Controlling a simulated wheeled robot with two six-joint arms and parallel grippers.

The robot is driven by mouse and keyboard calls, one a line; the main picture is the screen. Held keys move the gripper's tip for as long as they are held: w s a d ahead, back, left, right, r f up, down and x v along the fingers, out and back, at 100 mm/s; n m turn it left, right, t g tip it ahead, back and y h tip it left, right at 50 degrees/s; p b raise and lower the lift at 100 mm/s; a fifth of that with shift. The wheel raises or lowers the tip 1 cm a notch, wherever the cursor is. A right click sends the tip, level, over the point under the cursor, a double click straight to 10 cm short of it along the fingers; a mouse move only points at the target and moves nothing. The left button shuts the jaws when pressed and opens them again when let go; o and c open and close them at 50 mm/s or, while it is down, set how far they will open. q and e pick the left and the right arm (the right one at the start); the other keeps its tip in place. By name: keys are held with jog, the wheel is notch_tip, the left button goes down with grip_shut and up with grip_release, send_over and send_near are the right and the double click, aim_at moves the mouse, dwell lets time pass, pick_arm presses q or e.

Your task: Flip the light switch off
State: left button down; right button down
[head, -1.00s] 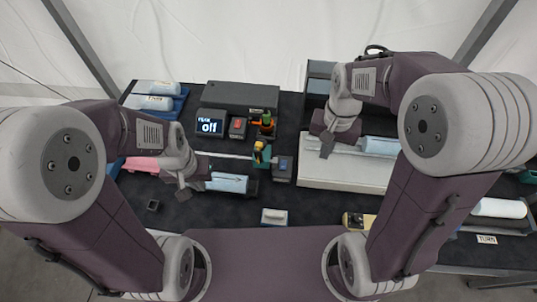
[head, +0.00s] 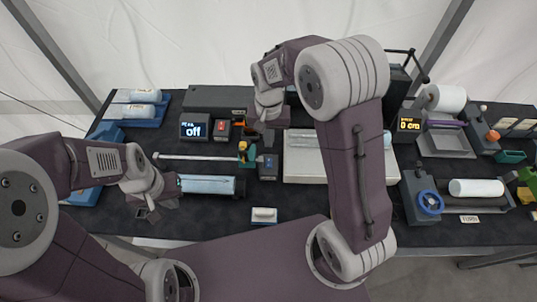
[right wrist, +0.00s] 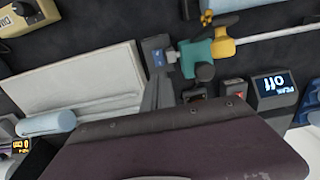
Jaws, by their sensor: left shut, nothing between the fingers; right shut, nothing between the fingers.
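I cannot tell for certain which part is the light switch. A small dark box with a red switch-like face (head: 221,128) stands right of a display reading "off" (head: 193,129). In the right wrist view the display (right wrist: 273,88) is at the right. My right gripper (head: 268,136) is shut and empty, right of the red-faced box, above the bench. In the right wrist view its fingers (right wrist: 158,93) point towards a small grey box with a blue face (right wrist: 157,56). My left gripper (head: 147,213) is shut and empty near the bench's front left.
A rod with a teal and yellow clamp (head: 247,153) lies beside the grey box (head: 268,167). A pale slab (head: 305,170) lies to its right. A white-topped block (head: 264,213) sits at the front. A blue-wheeled device (head: 428,203) stands right.

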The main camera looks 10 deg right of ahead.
aim_at(269, 160)
notch_tip(269, 160, down, 9)
jog(key=shift+f+p, duration=0.1)
jog(key=shift+p, duration=0.35)
pick_arm(q)
jog(key=shift+r, duration=0.45)
